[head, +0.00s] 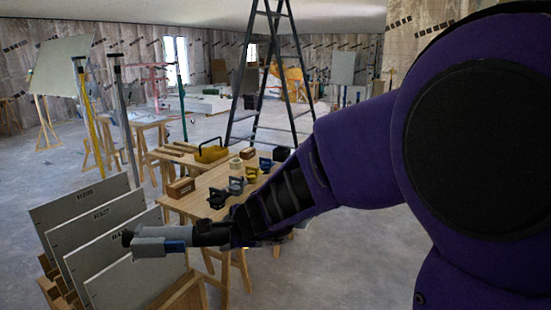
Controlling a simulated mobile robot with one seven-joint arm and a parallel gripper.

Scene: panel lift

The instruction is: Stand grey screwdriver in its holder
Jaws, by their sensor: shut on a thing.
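My arm reaches left across the head view. My gripper (172,243) is at its end, in front of the table's left end and above the upright panels. It is shut on a grey thing with a dark tip at the left, which looks like the grey screwdriver (149,239). It lies roughly level. A blue part shows below it; the jaws are hard to make out. On the wooden table (205,181), small blue-grey (236,185), yellow (251,173) and dark (266,163) items stand in a row. I cannot tell which is the grey screwdriver's holder. My arm hides the table's right part.
Grey panels (88,206) lean in a wooden rack at the lower left, just below my gripper. Open floor (345,260) shows at the lower right.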

